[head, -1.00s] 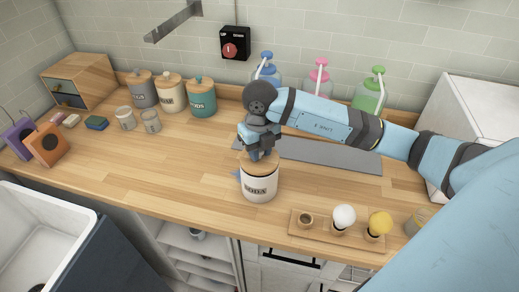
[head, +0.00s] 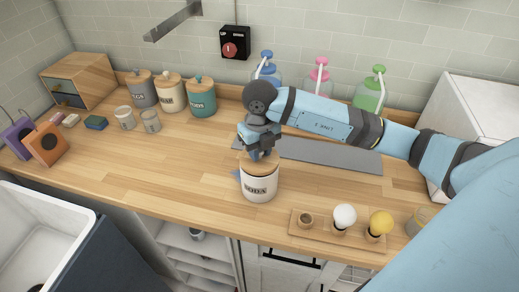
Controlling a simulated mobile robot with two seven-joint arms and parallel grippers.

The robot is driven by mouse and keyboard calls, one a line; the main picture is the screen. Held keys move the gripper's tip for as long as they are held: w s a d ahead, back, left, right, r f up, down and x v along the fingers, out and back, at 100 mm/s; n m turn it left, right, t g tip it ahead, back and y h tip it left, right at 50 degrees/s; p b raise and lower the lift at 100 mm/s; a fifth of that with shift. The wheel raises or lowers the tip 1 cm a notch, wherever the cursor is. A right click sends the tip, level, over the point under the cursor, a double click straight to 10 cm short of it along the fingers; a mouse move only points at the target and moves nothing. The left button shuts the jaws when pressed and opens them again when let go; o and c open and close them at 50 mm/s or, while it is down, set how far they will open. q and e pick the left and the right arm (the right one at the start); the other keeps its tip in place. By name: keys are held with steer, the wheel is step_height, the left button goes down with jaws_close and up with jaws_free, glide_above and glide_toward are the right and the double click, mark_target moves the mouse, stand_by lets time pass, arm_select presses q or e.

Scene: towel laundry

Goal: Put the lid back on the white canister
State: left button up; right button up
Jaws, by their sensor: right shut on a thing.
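The white canister (head: 259,188), with dark lettering, stands upright near the front edge of the wooden counter. Its wooden lid (head: 272,164) is at the canister's mouth; I cannot tell whether it is fully seated. My right gripper (head: 262,153) points down over the canister and is shut on the lid, probably at its knob, which the fingers hide. My left gripper is not in view.
A wooden tray (head: 306,236) with small items is to the right. A grey mat (head: 330,156) lies behind. Free counter lies left of the canister.

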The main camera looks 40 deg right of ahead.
steer(key=o, duration=1.5)
steer(key=shift+c, duration=0.2)
steer(key=shift+r+p, duration=1.9)
steer(key=shift+r, duration=1.65)
steer(key=shift+c, duration=0.2)
jaws_close()
